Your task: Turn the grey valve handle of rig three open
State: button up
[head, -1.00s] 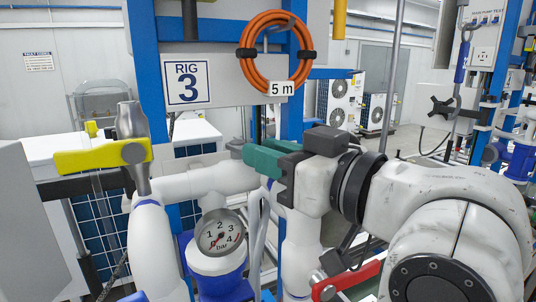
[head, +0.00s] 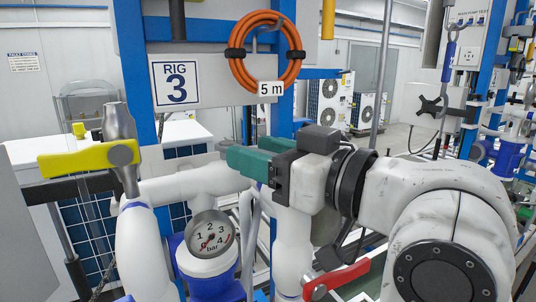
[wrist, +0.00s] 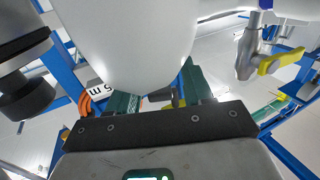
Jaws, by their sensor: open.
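My gripper (head: 241,160), with green fingers, reaches left beneath the rig three sign (head: 175,82). It is open. In the wrist view its fingers (wrist: 160,103) stand apart, with a small dark grey piece between them. In the head view a small grey piece (head: 222,147) shows just past the fingertips, beside the white pipework. It may be the grey valve handle, but the gripper hides most of it. I cannot tell its angle or whether the fingers touch it.
A yellow handle (head: 80,160) crosses the left pipe on a grey valve. A pressure gauge (head: 208,234) sits below the gripper, and a red handle (head: 338,278) lies below my arm. An orange hose coil (head: 238,70) hangs above. A white pipe (wrist: 130,45) fills the wrist view's upper middle.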

jog(key=b+v, duration=0.8)
jog(key=v, duration=0.2)
jog(key=shift+s+d, duration=0.2)
jog(key=shift+d, duration=0.1)
